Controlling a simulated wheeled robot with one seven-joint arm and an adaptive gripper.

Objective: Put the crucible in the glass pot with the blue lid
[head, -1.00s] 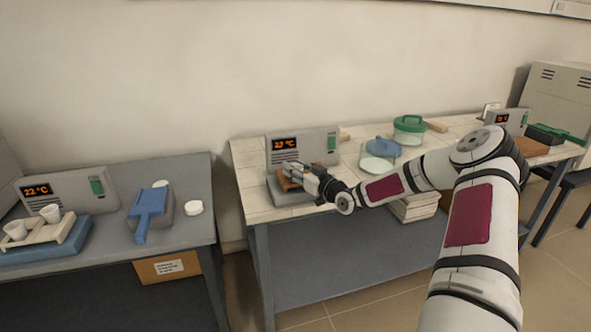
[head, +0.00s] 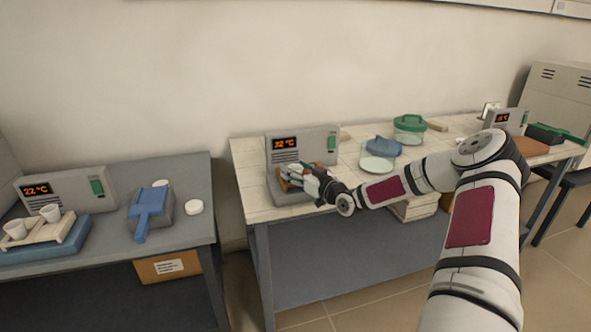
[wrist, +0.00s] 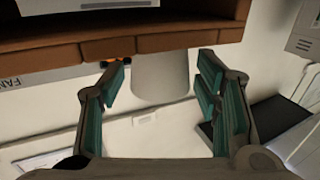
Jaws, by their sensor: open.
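The white crucible (wrist: 160,84) shows in the wrist view between the two teal-padded fingers of my gripper (wrist: 163,68), against a brown brick part. The fingers are open, with a gap on each side of it. In the head view my gripper (head: 294,174) is at the front of the middle furnace (head: 318,147) and hides the crucible. The glass pot (head: 377,164) stands on the same table, right of the furnace. The blue lid (head: 383,146) is beside or behind its rim; I cannot tell exactly how it rests.
A green-lidded glass pot (head: 410,127) stands behind the blue-lidded one. My arm passes in front of the pots. White cups (head: 50,212) stand on a rack on the left table, near a blue-handled tool (head: 148,205) and a white disc (head: 194,207). Another furnace (head: 505,121) stands at the right.

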